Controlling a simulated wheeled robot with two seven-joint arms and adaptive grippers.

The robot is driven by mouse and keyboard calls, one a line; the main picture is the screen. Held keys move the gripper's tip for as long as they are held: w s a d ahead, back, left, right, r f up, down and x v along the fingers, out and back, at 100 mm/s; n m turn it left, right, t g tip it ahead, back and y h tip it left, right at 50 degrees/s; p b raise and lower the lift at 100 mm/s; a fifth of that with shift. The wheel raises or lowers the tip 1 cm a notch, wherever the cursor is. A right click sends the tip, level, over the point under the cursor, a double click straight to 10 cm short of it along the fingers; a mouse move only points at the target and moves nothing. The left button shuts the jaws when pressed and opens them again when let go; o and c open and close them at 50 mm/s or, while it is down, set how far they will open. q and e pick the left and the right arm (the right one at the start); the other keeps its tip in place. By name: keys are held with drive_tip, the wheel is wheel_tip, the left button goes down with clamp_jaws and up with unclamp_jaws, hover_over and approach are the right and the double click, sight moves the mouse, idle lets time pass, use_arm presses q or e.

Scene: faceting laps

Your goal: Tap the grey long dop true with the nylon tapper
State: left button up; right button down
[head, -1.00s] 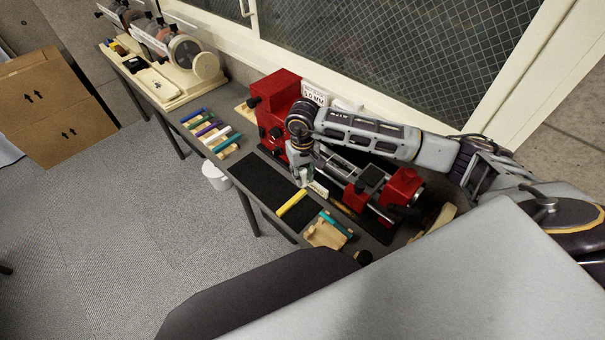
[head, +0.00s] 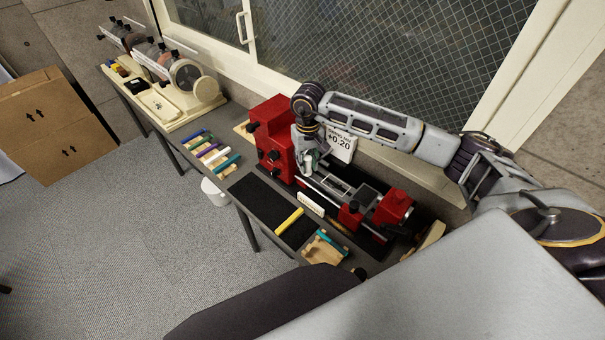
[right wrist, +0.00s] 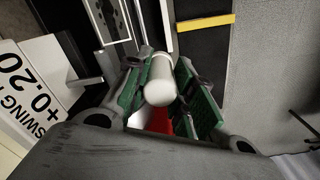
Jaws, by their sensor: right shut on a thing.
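My right gripper (head: 308,170) is shut on a white round-ended cylinder (right wrist: 160,80), which looks like the nylon tapper. The right wrist view shows it between the green finger pads, its rounded end towards the camera. In the head view the gripper is over the near side of the red machine (head: 272,135), close to its tall red block. I cannot single out the grey long dop; the arm and gripper cover part of the machine. Whether the held cylinder touches anything is unclear. My left gripper is not in view.
A sign reading +0.20 (head: 340,141) stands behind the machine. A white block (head: 311,204), a yellow bar (head: 290,221) and a wooden tray (head: 325,249) with a teal rod lie in front. Several coloured bars lie left. The black mat (head: 258,195) has bare room.

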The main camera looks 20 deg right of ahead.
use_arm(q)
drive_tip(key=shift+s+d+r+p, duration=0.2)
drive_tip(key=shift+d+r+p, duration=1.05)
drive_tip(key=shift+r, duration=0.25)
use_arm(e)
drive_tip(key=d+r+m, duration=0.3)
drive_tip(key=r+m, duration=0.1)
drive_tip(key=m, duration=0.9)
drive_tip(key=w+d+r+m, duration=0.1)
drive_tip(key=d+r+m, duration=0.3)
drive_tip(key=m, duration=0.9)
drive_tip(key=shift+d+r, duration=0.3)
drive_tip(key=shift+r, duration=0.05)
drive_tip(key=shift+w, duration=0.1)
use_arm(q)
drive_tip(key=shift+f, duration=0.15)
use_arm(e)
drive_tip(key=shift+f+m, duration=0.1)
drive_tip(key=shift+m, duration=0.2)
use_arm(q)
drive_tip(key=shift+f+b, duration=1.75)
drive_tip(key=shift+b, duration=0.15)
use_arm(e)
drive_tip(key=shift+f, duration=2.4)
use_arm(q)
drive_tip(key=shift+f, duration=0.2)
use_arm(e)
drive_tip(key=shift+f, duration=0.2)
